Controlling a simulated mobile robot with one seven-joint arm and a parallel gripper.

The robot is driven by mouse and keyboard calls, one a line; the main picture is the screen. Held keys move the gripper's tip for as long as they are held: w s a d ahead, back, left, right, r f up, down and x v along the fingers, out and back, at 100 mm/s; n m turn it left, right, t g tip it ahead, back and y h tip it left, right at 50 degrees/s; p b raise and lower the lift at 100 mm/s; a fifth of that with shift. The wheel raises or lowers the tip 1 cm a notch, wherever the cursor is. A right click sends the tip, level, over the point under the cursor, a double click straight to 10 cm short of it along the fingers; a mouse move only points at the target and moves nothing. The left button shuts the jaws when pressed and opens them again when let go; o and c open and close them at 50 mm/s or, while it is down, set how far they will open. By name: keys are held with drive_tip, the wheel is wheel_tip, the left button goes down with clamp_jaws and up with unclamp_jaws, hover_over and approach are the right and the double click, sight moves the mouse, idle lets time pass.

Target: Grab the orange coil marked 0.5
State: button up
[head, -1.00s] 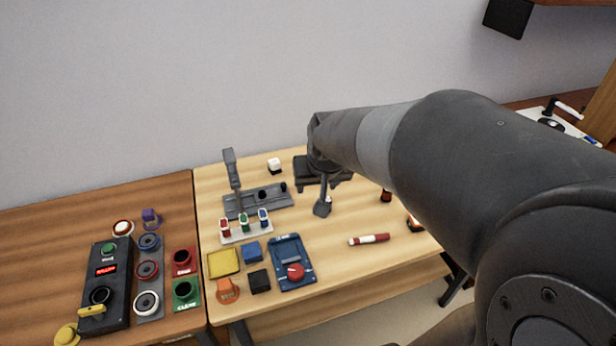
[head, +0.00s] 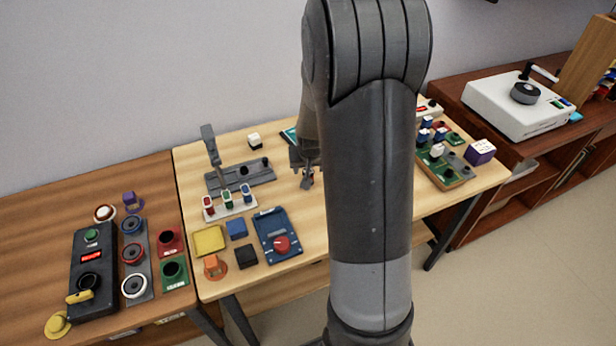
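An orange piece (head: 215,266) with a round orange foot stands near the front left of the light wooden table (head: 330,222). It may be the coil; no 0.5 marking can be read on it at this size. My gripper (head: 306,180) hangs over the middle of the light table, to the right of and farther back than the orange piece, well apart from it. The gripper is small and partly dark against my arm, so I cannot tell whether its fingers are apart or hold something. My arm hides much of the table's right half.
A yellow block (head: 209,240), a blue block (head: 236,228), a black block (head: 246,256) and a blue device with a red knob (head: 275,237) crowd around the orange piece. A grey stand (head: 240,177) is behind. A black control panel (head: 92,272) lies on the left table.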

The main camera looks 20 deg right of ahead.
drive_tip(key=shift+x, duration=3.7)
drive_tip(key=shift+c, duration=0.4)
drive_tip(key=shift+r, duration=0.1)
drive_tip(key=c, duration=1)
drive_tip(key=shift+r, duration=0.45)
drive_tip(key=r, duration=0.3)
drive_tip(key=shift+s+d+r, duration=0.15)
drive_tip(key=shift+d+r, duration=0.15)
drive_tip(key=shift+r, duration=0.05)
drive_tip(key=s+d+r, duration=0.4)
drive_tip(key=s+d, duration=0.1)
drive_tip(key=s+d+r, duration=0.2)
drive_tip(key=d, duration=0.1)
drive_tip(key=shift+s+r, duration=0.2)
drive_tip(key=shift+s, duration=0.15)
